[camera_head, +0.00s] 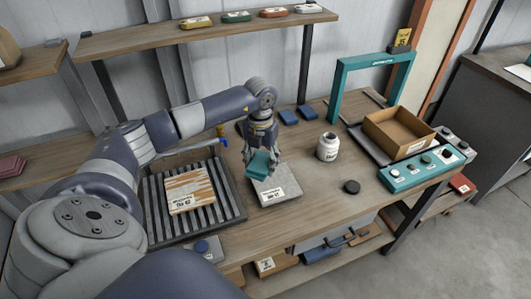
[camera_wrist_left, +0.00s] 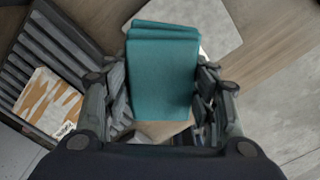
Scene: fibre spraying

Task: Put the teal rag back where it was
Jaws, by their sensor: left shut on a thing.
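The teal rag (camera_head: 258,163) is a folded cloth in the jaws of my left gripper (camera_head: 261,152). In the left wrist view the rag (camera_wrist_left: 163,75) sits between the two fingers of the left gripper (camera_wrist_left: 162,95), which are shut on it. In the head view the rag is over the back part of a light grey plate with a white label (camera_head: 278,190). I cannot tell whether the rag touches the plate. My right gripper is not in view.
A slatted grate (camera_head: 228,203) with a brown-streaked panel (camera_head: 189,190) lies left of the plate. A white jar (camera_head: 328,147), black puck (camera_head: 352,187), blue pads (camera_head: 289,117), a teal frame (camera_head: 338,92) and a cardboard box (camera_head: 391,143) stand rightward. Bare bench lies before the jar.

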